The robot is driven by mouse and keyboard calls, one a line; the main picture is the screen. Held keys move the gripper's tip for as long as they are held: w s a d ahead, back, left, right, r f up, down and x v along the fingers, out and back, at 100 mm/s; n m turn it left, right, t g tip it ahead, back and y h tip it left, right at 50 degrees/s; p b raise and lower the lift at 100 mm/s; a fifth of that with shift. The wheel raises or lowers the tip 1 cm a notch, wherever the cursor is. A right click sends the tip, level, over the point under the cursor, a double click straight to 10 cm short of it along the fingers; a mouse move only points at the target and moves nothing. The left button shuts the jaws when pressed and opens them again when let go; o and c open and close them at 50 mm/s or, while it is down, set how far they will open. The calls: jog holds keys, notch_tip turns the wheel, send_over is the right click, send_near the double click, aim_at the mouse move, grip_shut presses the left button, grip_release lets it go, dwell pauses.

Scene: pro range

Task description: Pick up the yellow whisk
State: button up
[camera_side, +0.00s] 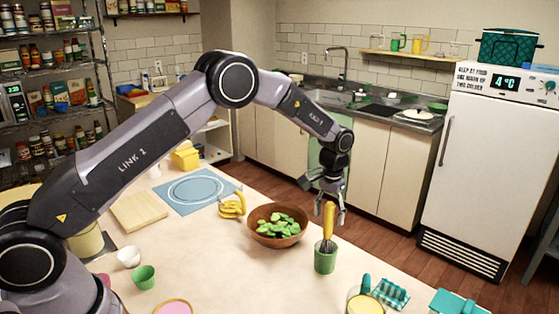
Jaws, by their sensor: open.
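The yellow-handled whisk (329,222) stands upright in a green cup (325,261), its wire end inside the cup's mouth. The cup sits on the table towards its right edge. My gripper (327,216) points down from above, open, with its fingers spread around the level of the whisk's handle. The handle's top shows just below my gripper's palm. I cannot tell whether a finger touches the handle.
A teal rack (390,293) and a container with yellow contents (366,304) are at front right.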

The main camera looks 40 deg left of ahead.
aim_at(328, 224)
notch_tip(328, 224, down, 3)
jog(key=shift+f, duration=0.1)
grip_shut()
dwell(0.3)
